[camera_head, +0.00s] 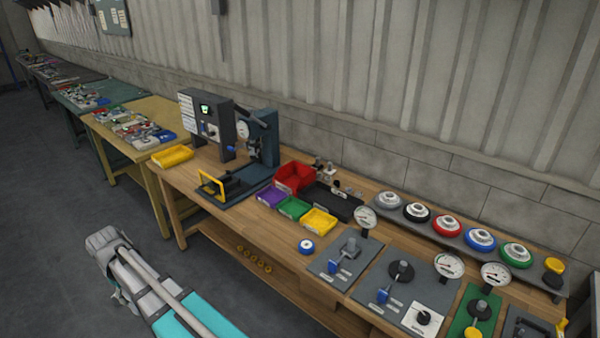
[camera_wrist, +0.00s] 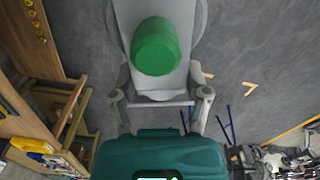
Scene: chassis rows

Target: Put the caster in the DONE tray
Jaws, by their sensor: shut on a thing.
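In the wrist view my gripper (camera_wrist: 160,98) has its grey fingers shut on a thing. A green cylindrical thing (camera_wrist: 156,48) shows just beyond them, over a pale grey surface. I take it as the held thing, but I cannot tell from its shape whether it is the caster. The gripper is out over the floor, off the front of the bench. In the head view the held thing is hidden. No DONE label is readable. The candidate trays are a yellow tray (camera_head: 172,156) at the bench's left end and small purple (camera_head: 271,195), green (camera_head: 293,208), yellow (camera_head: 318,221) and red (camera_head: 294,177) bins.
The wooden bench (camera_head: 262,238) carries a press machine (camera_head: 262,138), a black tray (camera_head: 335,203), a blue wheel-like disc (camera_head: 306,247), plates with gauges and a rail (camera_head: 455,238) of coloured round parts. Other cluttered benches stand at the far left. Grey floor (camera_head: 60,210) in front is open.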

